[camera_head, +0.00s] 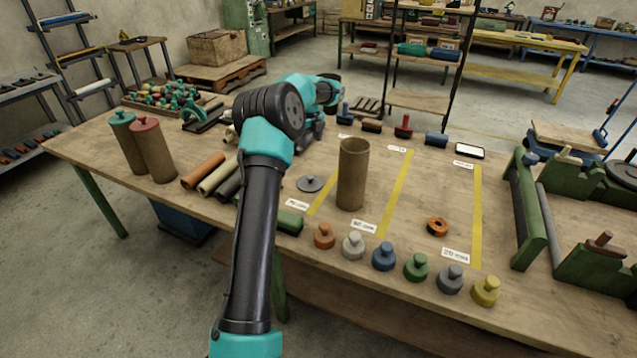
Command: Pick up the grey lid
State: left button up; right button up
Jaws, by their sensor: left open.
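The grey lid (310,184), a flat round disc with a small knob, lies on the wooden table (400,270) just left of an open brown cardboard tube (351,180), which stands upright. My left arm reaches up from the bottom and bends over the table. My left gripper (312,134) is open, beyond the lid and to the left of the tube's top. It is small in the view and partly hidden by the arm, and it is not touching the lid. My right gripper is not in view.
Several coloured knobbed plugs, among them a grey one (451,279), line the front edge. Two lidded tubes (152,155) stand at left near lying rolls (204,171). An orange ring (437,226) lies between yellow strips. A green roller stand (527,210) is at right.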

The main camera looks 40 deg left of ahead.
pick_arm(q)
send_near(310, 177)
jog(key=f, duration=0.5)
jog(key=shift+w+f, duration=0.15)
jog(key=shift+w, duration=0.05)
dwell(0.4)
jog(key=shift+s+a+f, duration=0.1)
jog(key=shift+f, duration=2.5)
jog(key=c, duration=1)
jog(key=shift+r, duration=0.1)
notch_tip(310, 177, up, 10)
jog(key=shift+f, duration=0.1)
